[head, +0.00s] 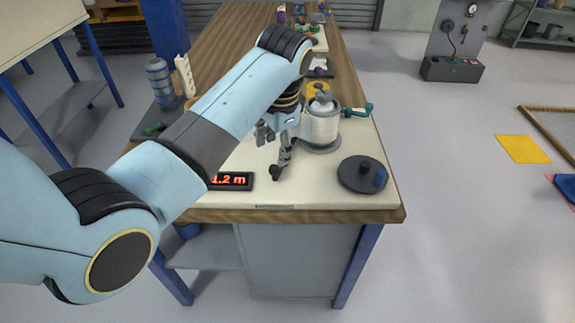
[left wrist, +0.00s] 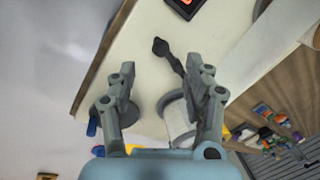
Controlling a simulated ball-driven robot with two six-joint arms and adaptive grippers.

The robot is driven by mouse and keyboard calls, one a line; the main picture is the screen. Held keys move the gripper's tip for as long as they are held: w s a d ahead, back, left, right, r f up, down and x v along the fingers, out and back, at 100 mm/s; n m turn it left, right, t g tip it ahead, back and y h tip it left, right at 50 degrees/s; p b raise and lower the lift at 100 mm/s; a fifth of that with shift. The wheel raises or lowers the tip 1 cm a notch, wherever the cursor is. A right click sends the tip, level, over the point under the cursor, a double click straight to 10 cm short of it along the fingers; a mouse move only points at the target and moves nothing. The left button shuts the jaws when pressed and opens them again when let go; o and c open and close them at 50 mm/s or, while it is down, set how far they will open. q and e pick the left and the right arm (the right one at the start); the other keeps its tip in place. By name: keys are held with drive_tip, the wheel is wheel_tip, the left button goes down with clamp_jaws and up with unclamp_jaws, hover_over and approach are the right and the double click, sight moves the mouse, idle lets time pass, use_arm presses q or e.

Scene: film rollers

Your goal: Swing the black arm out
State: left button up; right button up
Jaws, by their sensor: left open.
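The black arm (head: 276,172) shows a round dark knob at its end, low in front of a white-grey drum (head: 320,128) on the bench. In the left wrist view the black arm (left wrist: 161,48) slants from its knob towards the drum (left wrist: 177,115). My left gripper (head: 275,140) is above the bench at the drum's left. In the left wrist view its open fingers (left wrist: 160,70) stand on either side of the black arm's line, and nothing is gripped. I cannot tell whether a finger touches the arm. My right gripper is not in view.
A display (head: 230,181) reading 1.2 m sits at the bench's front left. A green crank (head: 357,110) sticks out right of the drum.

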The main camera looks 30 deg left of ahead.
sight(275, 167)
use_arm(q)
drive_tip(key=f, duration=0.3)
drive_tip(key=w+a+f, duration=0.1)
drive_tip(key=f, duration=0.5)
drive_tip(key=shift+w+a+f+b, duration=0.25)
drive_tip(key=shift+w+f+b, duration=0.05)
drive_tip(key=shift+w+b, duration=0.05)
clamp_jaws()
